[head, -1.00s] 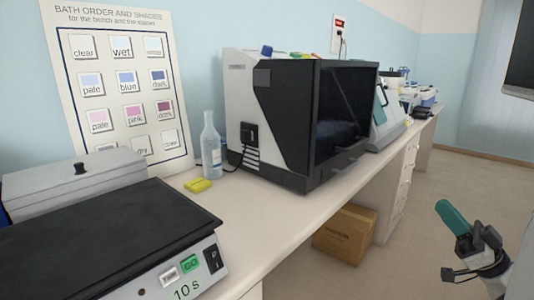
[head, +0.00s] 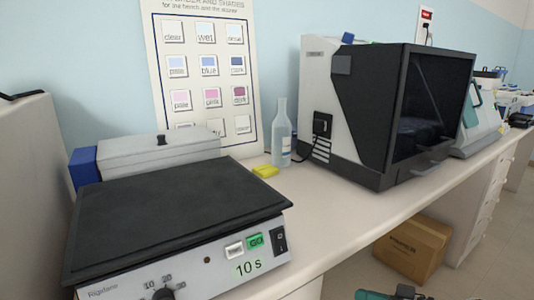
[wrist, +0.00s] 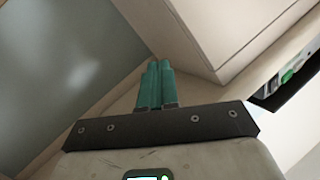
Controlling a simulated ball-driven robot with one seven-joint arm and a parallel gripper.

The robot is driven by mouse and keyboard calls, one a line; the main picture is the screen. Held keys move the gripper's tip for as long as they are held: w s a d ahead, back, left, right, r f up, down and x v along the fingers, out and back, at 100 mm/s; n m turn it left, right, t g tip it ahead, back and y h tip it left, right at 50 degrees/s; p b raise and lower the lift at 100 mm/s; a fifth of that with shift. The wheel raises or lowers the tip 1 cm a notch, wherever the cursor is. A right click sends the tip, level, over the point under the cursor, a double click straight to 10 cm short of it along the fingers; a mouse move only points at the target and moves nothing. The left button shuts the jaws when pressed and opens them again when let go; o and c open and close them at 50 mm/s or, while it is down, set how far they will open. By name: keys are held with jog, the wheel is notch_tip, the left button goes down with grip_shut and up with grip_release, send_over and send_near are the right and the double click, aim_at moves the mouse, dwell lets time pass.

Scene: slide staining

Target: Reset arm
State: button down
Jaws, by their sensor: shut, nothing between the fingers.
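My gripper shows in the wrist view (wrist: 155,85), its two green fingers pressed together and empty. Only a small part of my arm shows at the bottom edge of the head view, with a green piece (head: 372,295) in front of the bench and low over the floor. In the wrist view the fingers point at open space beside a pale cabinet side, touching nothing that I can make out.
A black-topped machine (head: 175,215) with a green GO button and "10 s" stands at the front left of the bench. Behind it are a grey lidded box (head: 160,152), a yellow block (head: 265,171), a clear bottle (head: 282,138) and a dark-fronted cabinet (head: 385,115). A cardboard box (head: 412,250) sits on the floor.

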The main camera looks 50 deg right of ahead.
jog(key=w+a+f+n+g+y+b, duration=0.3)
jog(key=a+f+g, duration=0.4)
jog(key=a+f, duration=0.6)
jog(key=s+a+f+n+g+h+b, duration=0.1)
jog(key=s+a+f+g+h, duration=0.1)
jog(key=s+a+f+g, duration=0.3)
jog(key=s+a+f+g+h+b, duration=0.2)
jog(key=a+f+g+h, duration=0.1)
jog(key=a, duration=0.4)
notch_tip(320, 180, up, 20)
jog(key=p, duration=2)
jog(key=shift+d+r, duration=0.15)
jog(key=shift+d, duration=0.15)
jog(key=shift+d, duration=0.1)
